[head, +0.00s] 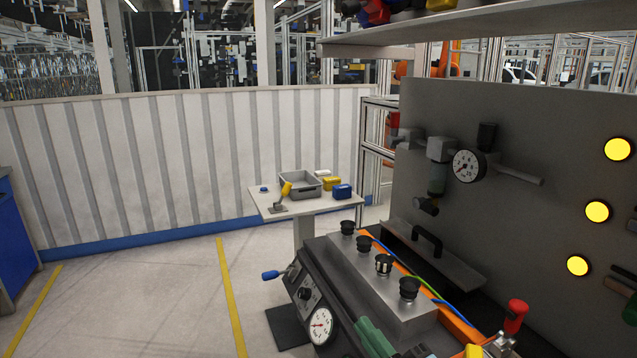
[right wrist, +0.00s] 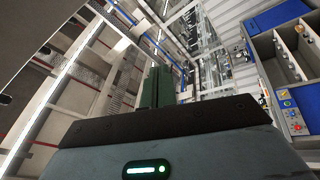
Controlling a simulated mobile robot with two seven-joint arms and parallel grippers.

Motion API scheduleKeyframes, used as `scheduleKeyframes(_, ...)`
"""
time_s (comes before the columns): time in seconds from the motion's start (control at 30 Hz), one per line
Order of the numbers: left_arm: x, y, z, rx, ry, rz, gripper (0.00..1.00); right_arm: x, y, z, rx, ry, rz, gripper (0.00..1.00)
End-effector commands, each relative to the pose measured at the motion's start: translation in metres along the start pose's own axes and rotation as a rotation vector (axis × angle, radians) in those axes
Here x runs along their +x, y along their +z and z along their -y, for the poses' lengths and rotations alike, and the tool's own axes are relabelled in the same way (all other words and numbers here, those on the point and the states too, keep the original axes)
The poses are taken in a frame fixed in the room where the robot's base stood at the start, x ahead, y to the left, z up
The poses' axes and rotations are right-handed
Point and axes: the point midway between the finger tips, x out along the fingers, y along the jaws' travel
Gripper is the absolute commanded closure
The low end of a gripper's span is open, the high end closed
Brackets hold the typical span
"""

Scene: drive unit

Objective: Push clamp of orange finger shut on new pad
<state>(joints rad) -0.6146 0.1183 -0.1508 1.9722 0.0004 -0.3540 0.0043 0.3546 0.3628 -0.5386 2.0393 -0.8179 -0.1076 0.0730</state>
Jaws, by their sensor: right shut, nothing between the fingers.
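In the head view, a drive unit stands at the lower right, with a metal block (head: 395,300) carrying several black round pads (head: 384,264). An orange strip (head: 455,322) runs behind the block. A red-handled clamp (head: 515,314) stands upright at the lower right, its metal base cut off by the frame. I cannot tell which part is the orange finger or which pad is new. My right gripper (head: 629,309) is partly visible at the right edge, apart from the red handle. In the right wrist view its dark green fingers (right wrist: 158,87) are together and empty. My left gripper is not visible.
A dark upright panel (head: 540,230) with a gauge and yellow lamps rises behind the unit. Green (head: 374,338) and blue (head: 271,275) handles stick out in front. A small table (head: 320,207) holds a grey bin (head: 300,185). The floor at left is clear.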

Motion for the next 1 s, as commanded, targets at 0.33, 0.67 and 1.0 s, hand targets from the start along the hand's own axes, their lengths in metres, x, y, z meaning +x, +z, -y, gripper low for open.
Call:
scheduleKeyframes(0.33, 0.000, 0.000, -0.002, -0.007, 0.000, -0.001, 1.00, -0.160, 0.096, 0.072, 0.525, -0.111, 0.845, 1.00)
scheduleKeyframes(0.67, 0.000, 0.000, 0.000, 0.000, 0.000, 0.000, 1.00, -0.332, 0.074, 0.137, 0.841, -0.378, 1.449, 1.00)
scheduleKeyframes(1.0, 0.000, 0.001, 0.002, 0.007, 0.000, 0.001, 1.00, -0.417, 0.026, 0.152, 0.977, -0.570, 1.731, 1.00)
